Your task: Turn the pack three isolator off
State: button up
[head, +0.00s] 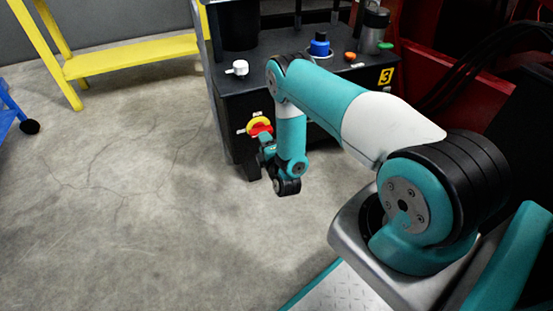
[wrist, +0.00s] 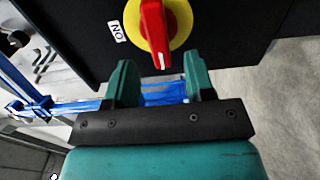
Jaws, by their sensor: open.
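The isolator is a red handle (wrist: 154,30) on a yellow round plate (wrist: 183,22), on the black front of the cabinet marked 3. In the wrist view the handle's white-marked end points down, toward my gripper, and an "ON" label (wrist: 117,31) is left of the plate. In the head view the isolator (head: 259,126) is partly hidden by my gripper (head: 267,146). My gripper (wrist: 160,82) is open and empty. Its two teal fingers are just below the handle in the wrist view, one to each side of its line. I see no finger touching it.
A yellow bench (head: 130,57) stands at the back left. The floor left of the cabinet is clear.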

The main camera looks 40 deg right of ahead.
jog(key=p+v, duration=1.1)
jog(key=p, duration=0.2)
jog(key=shift+s+p, duration=0.3)
jog(key=shift+p, duration=0.1)
jog(key=shift+a, duration=0.1)
